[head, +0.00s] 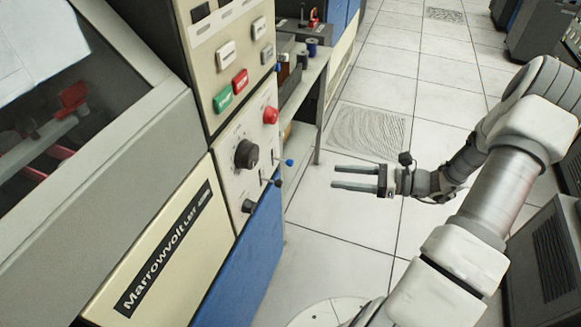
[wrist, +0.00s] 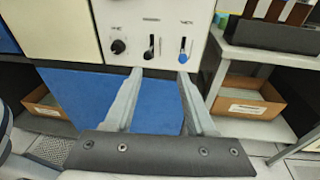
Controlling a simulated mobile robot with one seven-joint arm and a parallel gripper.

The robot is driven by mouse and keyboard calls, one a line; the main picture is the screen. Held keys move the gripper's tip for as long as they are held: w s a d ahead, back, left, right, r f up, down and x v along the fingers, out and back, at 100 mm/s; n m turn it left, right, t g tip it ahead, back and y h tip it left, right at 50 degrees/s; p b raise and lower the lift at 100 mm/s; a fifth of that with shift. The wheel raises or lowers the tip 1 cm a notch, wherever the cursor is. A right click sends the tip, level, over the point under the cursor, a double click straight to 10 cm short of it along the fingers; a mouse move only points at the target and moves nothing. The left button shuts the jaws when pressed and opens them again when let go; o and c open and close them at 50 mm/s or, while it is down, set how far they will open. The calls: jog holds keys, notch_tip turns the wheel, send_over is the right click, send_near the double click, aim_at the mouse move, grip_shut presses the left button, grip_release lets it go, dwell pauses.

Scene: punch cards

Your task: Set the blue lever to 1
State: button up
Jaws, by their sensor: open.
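The blue lever (head: 289,162) sticks out of the cream control panel at its right side in the head view. In the wrist view the blue lever (wrist: 183,56) shows at the lower part of a dark slot, right of a black-tipped lever (wrist: 150,53). The marks beside the slot are too small to read. My gripper (head: 333,176) is open and empty, pointing at the panel with a clear gap to the lever. In the wrist view my gripper (wrist: 160,73) has its fingers below the levers, with the right fingertip just under the blue lever.
A black knob (head: 246,153) and a red button (head: 271,115) sit on the same panel. A grey shelf (wrist: 262,56) with cardboard boxes stands right of the panel. Blue cabinet doors (wrist: 90,95) lie below. The tiled floor around my gripper is clear.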

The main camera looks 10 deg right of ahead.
aim_at(292, 163)
jog(key=d+f+m+t, duration=0.3)
jog(key=f, duration=0.1)
jog(key=b+x, duration=0.1)
jog(key=x, duration=0.5)
jog(key=b+x, duration=0.1)
jog(key=x, duration=0.5)
jog(key=w+b+x, duration=0.1)
jog(key=x, duration=0.4)
jog(key=shift+w, duration=0.15)
grip_shut()
jog(key=shift+d, duration=0.1)
dwell(0.6)
